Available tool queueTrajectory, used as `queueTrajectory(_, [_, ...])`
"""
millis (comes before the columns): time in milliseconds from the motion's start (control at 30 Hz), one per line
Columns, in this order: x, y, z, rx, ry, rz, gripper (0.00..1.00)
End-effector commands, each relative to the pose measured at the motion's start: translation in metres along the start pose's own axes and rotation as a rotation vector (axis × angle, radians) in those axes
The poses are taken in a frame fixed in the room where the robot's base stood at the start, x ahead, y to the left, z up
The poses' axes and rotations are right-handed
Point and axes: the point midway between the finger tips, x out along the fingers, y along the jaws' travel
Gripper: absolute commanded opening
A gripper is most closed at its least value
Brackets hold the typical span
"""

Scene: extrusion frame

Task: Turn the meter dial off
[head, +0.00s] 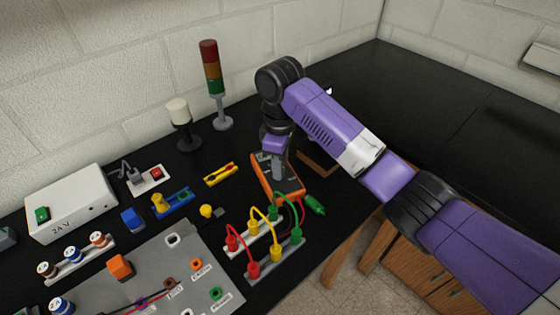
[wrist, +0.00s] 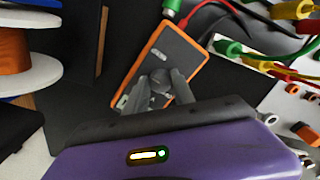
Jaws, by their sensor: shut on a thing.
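The meter (head: 290,189) is a dark grey box with an orange rim, lying on the black bench in the head view. In the wrist view the meter (wrist: 178,48) lies tilted, with its round grey dial (wrist: 160,80) on its face. My gripper (head: 278,168) comes down onto the meter from above. In the wrist view my gripper (wrist: 157,97) has its two grey fingers on either side of the dial, shut on it. The dial's pointer and markings cannot be read, and my fingers hide part of it. In the head view the dial is hidden.
Terminal strips with red, yellow and green leads (head: 262,238) stand close in front of the meter. A green plug (head: 314,204) lies at its right. A signal tower (head: 211,80) and a white-topped lamp (head: 178,111) stand behind. The bench at the back right is clear.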

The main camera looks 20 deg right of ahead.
Motion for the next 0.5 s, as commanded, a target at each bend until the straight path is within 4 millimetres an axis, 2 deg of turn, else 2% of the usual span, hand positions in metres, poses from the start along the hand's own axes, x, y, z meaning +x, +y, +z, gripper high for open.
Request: queueTrajectory(500, [-0.0013, 0.0012, -0.0005, -0.49, 0.001, 0.0, 0.0])
